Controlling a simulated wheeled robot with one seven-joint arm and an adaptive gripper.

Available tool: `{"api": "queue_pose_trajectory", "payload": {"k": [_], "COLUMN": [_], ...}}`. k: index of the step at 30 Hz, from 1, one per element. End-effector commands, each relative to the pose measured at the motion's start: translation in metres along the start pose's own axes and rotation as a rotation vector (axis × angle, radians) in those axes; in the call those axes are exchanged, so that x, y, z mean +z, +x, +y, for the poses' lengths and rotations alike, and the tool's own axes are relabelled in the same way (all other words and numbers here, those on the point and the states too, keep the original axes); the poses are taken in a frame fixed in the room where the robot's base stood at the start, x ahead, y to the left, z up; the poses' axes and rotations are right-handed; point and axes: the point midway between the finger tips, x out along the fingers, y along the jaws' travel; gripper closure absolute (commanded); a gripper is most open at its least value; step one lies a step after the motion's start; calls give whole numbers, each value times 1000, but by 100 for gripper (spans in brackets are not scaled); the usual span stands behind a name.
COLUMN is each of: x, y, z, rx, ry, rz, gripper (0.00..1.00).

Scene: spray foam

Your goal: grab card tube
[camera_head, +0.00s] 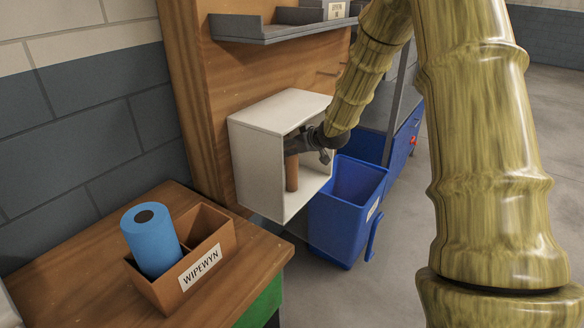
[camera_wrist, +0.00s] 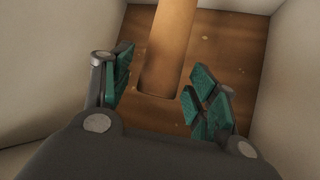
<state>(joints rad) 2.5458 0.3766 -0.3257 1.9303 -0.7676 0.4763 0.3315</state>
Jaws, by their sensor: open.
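The card tube (camera_head: 292,174) is a plain brown cylinder inside the open-fronted white box (camera_head: 247,165) on the wooden panel. In the wrist view the tube (camera_wrist: 168,48) runs down from the top edge, and its end shows between and a little beyond my fingers. My gripper (camera_head: 308,146) reaches into the box near the tube's upper part. In the wrist view my gripper (camera_wrist: 164,88) is open, with green pads on either side of the tube and gaps on both sides. The tube's top is partly hidden by my gripper in the head view.
The box walls are close around my gripper. A blue bin (camera_head: 345,215) stands below and to the right. A grey shelf (camera_head: 285,30) is above. On the wooden table, a blue roll (camera_head: 152,245) sits in a brown holder labelled WIPEWYN (camera_head: 212,235).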

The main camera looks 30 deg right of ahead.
Motion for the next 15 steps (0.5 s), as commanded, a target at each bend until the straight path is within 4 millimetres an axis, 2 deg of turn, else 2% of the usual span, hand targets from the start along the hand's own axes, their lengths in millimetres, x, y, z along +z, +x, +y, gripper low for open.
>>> {"api": "queue_pose_trajectory", "payload": {"k": [5,9,15], "x": [-12,-12,-12], "y": [18,35,47], "z": [0,0,0], "rx": [0,0,0], "ry": [-2,-2,-1], "rz": [1,-1,0], "gripper": [41,41,41]}}
